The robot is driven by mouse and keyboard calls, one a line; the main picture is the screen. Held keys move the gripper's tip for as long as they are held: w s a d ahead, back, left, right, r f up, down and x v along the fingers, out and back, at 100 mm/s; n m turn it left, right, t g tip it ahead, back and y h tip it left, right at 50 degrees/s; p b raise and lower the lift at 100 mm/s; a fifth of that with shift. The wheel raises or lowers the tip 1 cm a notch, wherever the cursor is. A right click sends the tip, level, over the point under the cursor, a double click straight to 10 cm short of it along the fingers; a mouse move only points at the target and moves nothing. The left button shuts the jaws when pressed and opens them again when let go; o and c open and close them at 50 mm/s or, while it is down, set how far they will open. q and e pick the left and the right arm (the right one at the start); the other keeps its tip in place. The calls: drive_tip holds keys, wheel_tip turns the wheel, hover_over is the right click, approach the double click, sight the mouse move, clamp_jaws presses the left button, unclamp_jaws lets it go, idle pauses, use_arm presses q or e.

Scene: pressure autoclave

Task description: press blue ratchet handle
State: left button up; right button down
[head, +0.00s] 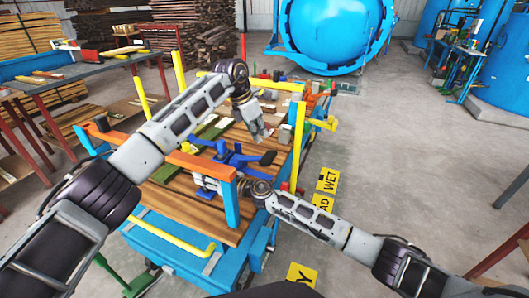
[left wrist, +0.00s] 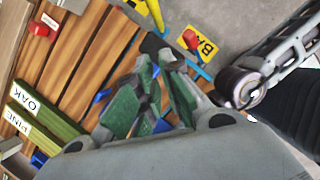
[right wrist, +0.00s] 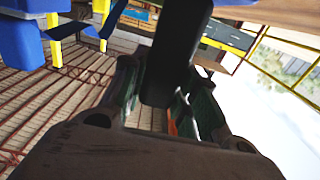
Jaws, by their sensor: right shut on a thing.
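The blue ratchet handle (head: 235,155) is on the wood-topped cart, with a black grip (head: 268,158) at its right end. My left gripper (head: 259,134) points down just above that black grip. In the left wrist view its green-padded fingers (left wrist: 160,62) come close together at the tips with nothing seen held. A black piece (left wrist: 152,42) shows just past the tips; contact cannot be told. My right gripper (head: 203,186) is low at the cart's near side. In the right wrist view it is shut on a black bar (right wrist: 175,50); which part this belongs to is unclear.
An orange rail (head: 200,166) and a blue post (head: 231,205) stand at the cart's near side. Yellow posts (head: 297,145) rise around it. Labelled boards (left wrist: 30,112) lie on the wooden top.

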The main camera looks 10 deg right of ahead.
use_arm(q)
drive_tip(key=shift+d+r+h, duration=0.2)
drive_tip(key=shift+d+h, duration=0.1)
drive_tip(key=shift+d, duration=0.15)
clamp_jaws()
drive_tip(key=w+d+r+n+t+h, duration=0.15)
drive_tip(key=d+r+n+h, duration=0.35)
drive_tip(key=d+r+h, duration=0.95)
drive_tip(key=w+a+r+n+t+y, duration=0.2)
drive_tip(key=w+a+r+n+t, duration=0.2)
drive_tip(key=w+r+n+t, duration=0.35)
drive_tip(key=w+a+r+n+t+y, duration=0.2)
drive_tip(key=w+a+r+n+t, duration=0.3)
drive_tip(key=r+n, duration=0.5)
drive_tip(key=w+a+f+n+y, duration=0.2)
drive_tip(key=a+f+n+y, duration=0.2)
drive_tip(key=f+n+y, duration=0.4)
drive_tip(key=w+a+f+n+y, duration=0.25)
drive_tip(key=f+n+y, duration=0.2)
drive_tip(key=n, duration=0.45)
drive_tip(key=s+f+n+g, duration=0.3)
drive_tip(key=s+f+g, duration=1)
drive_tip(key=s, duration=0.4)
drive_tip(key=shift+s+f+n, duration=0.15)
drive_tip(key=shift+f+n, duration=0.2)
drive_tip(key=shift+f, duration=0.4)
drive_tip(key=shift+f, duration=0.1)
